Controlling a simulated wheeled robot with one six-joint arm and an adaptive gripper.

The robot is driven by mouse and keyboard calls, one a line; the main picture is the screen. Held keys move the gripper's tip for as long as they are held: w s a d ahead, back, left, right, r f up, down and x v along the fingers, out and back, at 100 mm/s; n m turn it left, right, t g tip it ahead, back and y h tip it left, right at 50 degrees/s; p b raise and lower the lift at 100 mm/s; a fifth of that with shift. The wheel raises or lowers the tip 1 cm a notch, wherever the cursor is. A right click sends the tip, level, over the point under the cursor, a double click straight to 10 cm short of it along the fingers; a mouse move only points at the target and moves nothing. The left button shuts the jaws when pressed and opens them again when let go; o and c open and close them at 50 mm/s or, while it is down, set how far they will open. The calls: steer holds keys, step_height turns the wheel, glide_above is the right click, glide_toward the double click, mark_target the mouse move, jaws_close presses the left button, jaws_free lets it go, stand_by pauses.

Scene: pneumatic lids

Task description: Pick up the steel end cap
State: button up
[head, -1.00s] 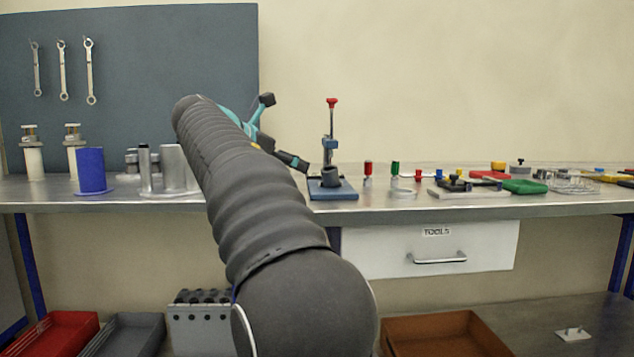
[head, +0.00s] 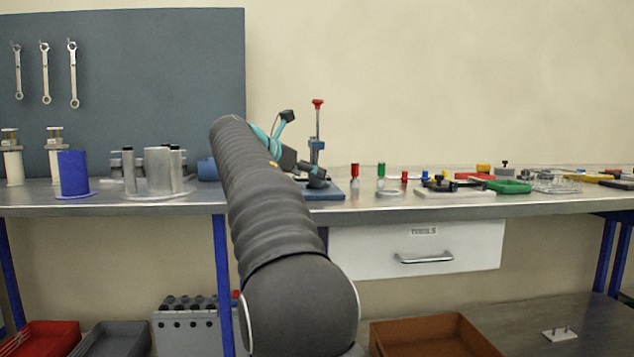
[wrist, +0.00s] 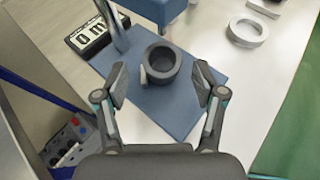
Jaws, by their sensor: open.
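A dark grey, round, hollow part (wrist: 163,62), which looks like the steel end cap, stands open side up on the blue press base (wrist: 178,112) in the wrist view. A small pale piece shows at its left side. My gripper (wrist: 160,84) is open, with one finger on each side of the part, nearer the camera and apart from it as far as I can tell. In the head view my gripper (head: 318,178) is over the blue base (head: 325,195) and hides the part.
The press post (head: 317,130) with its red knob rises just behind my gripper. A pale ring (wrist: 247,31) and a digital readout (wrist: 88,35) lie near the base. Steel cylinders (head: 157,168) stand left; small coloured parts stand right. A drawer (head: 418,248) is below the bench.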

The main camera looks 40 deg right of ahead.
steer(key=x, duration=0.4)
steer(key=shift+s+r+b, duration=0.1)
steer(key=shift+s+b, duration=0.05)
steer(key=shift+b, duration=0.15)
steer(key=shift+r, duration=0.1)
jaws_close()
steer(key=shift+a+r+p, duration=0.15)
steer(key=shift+r+p, duration=0.5)
steer(key=shift+r, duration=0.3)
steer(key=s+a, duration=0.3)
steer(key=a, duration=1.4)
steer(key=shift+a+f, duration=0.2)
steer(key=shift+a, duration=0.05)
